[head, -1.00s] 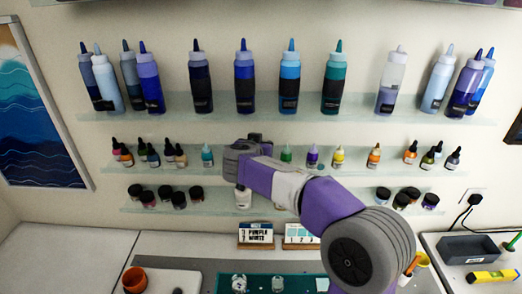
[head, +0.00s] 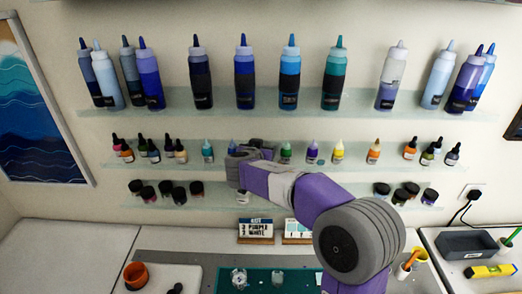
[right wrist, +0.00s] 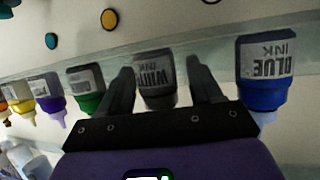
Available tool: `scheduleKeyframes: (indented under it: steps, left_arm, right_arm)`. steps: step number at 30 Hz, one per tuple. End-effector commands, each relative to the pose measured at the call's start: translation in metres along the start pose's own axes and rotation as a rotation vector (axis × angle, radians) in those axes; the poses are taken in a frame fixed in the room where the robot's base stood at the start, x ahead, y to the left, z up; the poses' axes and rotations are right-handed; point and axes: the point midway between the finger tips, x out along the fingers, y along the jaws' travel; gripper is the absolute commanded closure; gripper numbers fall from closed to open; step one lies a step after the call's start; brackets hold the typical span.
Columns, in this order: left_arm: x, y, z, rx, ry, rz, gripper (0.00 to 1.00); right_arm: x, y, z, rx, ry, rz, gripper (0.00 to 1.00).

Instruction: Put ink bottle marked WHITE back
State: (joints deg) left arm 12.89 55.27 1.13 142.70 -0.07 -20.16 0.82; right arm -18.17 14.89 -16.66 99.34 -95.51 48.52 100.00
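The ink bottle marked WHITE (right wrist: 156,82) is in the right wrist view, which is upside down. It stands in the row on the middle shelf, between the BLUE ink bottle (right wrist: 263,72) and a green ink bottle (right wrist: 86,88). My right gripper (right wrist: 160,66) has one finger on each side of it. A gap shows on the right side, so the fingers look open around it. In the head view my right gripper (head: 250,155) is at the middle shelf (head: 345,167) and hides the WHITE bottle. My left gripper is not in view.
Teal (head: 207,150), purple (head: 313,152) and yellow (head: 338,152) bottles stand along the same shelf. Tall bottles fill the upper shelf (head: 265,104). A small pale object (head: 243,198) shows below my gripper. An order card (head: 256,230) and a teal mat (head: 257,282) are below.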

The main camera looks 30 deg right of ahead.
Motion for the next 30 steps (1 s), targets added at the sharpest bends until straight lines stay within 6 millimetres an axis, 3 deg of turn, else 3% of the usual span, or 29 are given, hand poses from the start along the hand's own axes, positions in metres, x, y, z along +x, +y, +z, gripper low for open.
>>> scheduleKeyframes:
  steps: [9, 24, 30]
  left_arm:
    - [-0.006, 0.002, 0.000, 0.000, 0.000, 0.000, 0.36]
    - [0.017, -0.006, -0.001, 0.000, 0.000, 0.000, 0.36]
    - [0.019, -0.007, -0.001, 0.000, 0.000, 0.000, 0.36]
  right_arm:
    - [-0.002, 0.000, -0.004, -0.001, -0.001, 0.000, 0.36]
    - [-0.101, 0.000, -0.001, 0.001, 0.001, -0.003, 0.36]
    - [-0.119, 0.000, -0.002, 0.000, 0.000, -0.001, 0.36]
